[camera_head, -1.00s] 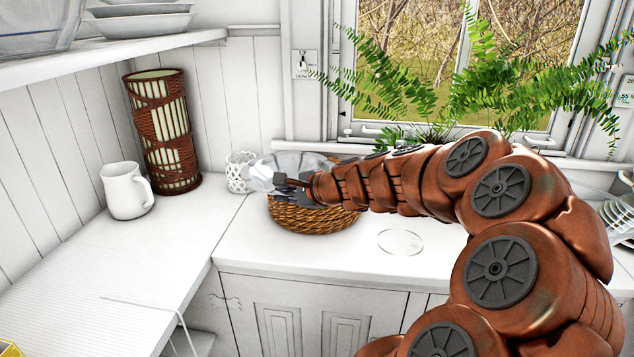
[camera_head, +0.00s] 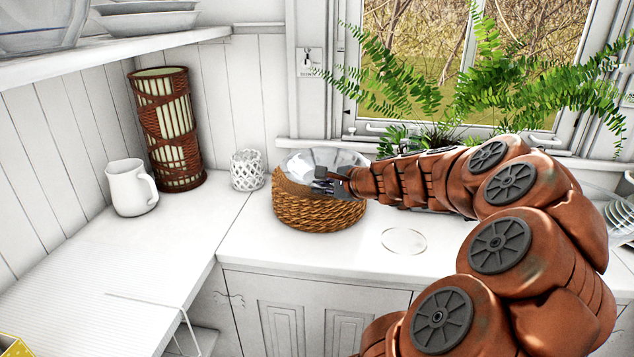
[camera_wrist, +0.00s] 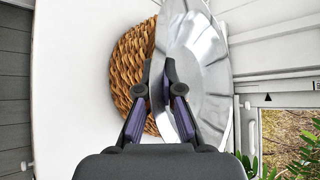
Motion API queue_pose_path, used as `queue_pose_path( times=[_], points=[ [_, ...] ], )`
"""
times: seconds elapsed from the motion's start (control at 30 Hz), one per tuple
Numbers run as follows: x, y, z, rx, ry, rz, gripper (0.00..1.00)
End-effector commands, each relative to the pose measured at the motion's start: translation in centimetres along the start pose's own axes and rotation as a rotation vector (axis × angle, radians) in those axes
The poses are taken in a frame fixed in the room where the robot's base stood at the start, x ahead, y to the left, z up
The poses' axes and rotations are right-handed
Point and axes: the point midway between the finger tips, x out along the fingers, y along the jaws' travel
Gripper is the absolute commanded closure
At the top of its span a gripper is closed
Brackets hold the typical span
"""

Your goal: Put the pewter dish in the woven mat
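The pewter dish (camera_head: 310,160) is a shiny, silvery, shallow dish with a fluted rim. In the head view it is over the top of the woven mat (camera_head: 318,212), a thick round tan wicker piece on the white counter. My gripper (camera_head: 326,184) is at the dish's near rim. In the wrist view my gripper (camera_wrist: 160,75) has its fingers on either side of the rim of the dish (camera_wrist: 203,70), closed on it. The dish looks tilted there and covers part of the woven mat (camera_wrist: 128,72). I cannot tell whether the dish touches the mat.
A white lattice cup (camera_head: 247,170) stands left of the mat. A white mug (camera_head: 128,188) and a brown wicker lamp (camera_head: 168,130) stand further left. A clear round disc (camera_head: 404,240) lies on the counter to the right.

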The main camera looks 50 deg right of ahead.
Motion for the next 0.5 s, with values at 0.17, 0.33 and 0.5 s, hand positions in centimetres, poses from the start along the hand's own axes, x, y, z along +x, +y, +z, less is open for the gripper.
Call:
queue_pose_path(
  times=[0.17, 0.33, 0.5],
  points=[
    [2.4, -1.7, -1.0, -0.001, 0.000, 0.002, 1.00],
    [4.4, -3.1, -1.9, -0.001, 0.000, 0.001, 1.00],
    [5.9, -4.3, -2.7, 0.000, -0.001, 0.001, 1.00]
  ],
)
